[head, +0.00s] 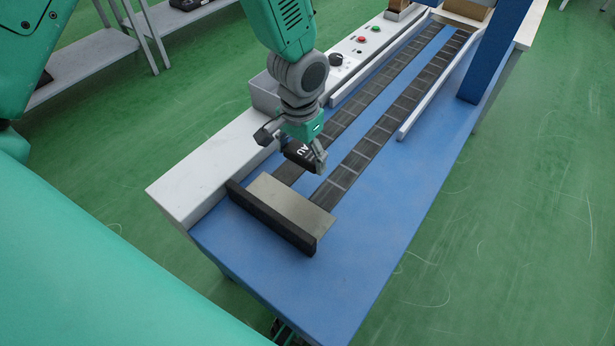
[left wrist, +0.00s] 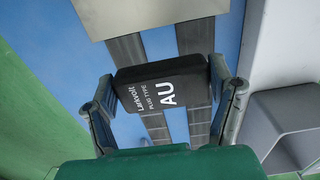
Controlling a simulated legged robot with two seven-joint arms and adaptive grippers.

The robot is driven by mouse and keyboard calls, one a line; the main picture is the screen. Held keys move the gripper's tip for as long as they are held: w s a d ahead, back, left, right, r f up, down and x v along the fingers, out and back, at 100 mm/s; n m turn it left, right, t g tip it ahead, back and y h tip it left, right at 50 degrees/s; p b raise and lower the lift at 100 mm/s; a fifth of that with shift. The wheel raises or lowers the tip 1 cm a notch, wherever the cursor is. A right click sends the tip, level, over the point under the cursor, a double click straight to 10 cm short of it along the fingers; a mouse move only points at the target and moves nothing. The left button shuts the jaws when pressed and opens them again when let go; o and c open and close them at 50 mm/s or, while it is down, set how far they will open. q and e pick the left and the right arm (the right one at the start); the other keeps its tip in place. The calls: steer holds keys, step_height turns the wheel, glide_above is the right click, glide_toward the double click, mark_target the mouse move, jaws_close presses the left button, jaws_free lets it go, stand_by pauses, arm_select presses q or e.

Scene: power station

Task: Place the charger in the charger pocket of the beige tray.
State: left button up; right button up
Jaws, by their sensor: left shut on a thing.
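The charger (left wrist: 163,84) is a black block with white "AU" and "PLUG TYPE" lettering. It also shows in the head view (head: 297,152), partly covered by the fingers. My left gripper (head: 304,156) is shut on it, with one finger on each side in the left wrist view (left wrist: 168,95). The charger is held over the near end of the conveyor, close to the end plate. No beige tray with pockets can be made out in either view. My right gripper is not in view.
Two dark conveyor belts (head: 376,130) run along the blue table (head: 375,210). A greyish-beige plate (head: 290,204) with a black stop bar (head: 270,217) closes their near end. A grey bin (head: 264,92) and a button panel (head: 362,42) stand on the left. A blue post (head: 492,50) rises at right.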

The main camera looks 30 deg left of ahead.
arm_select(q)
steer(key=b, duration=0.2)
glide_above(304, 189)
steer(key=f, duration=0.5)
steer(key=shift+a, duration=0.2)
steer(key=shift+d+f, duration=0.3)
steer(key=shift+f, duration=0.1)
steer(key=f+b, duration=0.1)
steer(key=f, duration=0.2)
steer(key=shift+a+f, duration=0.3)
steer(key=shift+a, duration=0.1)
steer(key=shift+c, duration=0.7)
steer(key=o, duration=1.4)
steer(key=shift+o, duration=0.4)
steer(key=shift+d, duration=0.3)
steer(key=shift+r, duration=0.2)
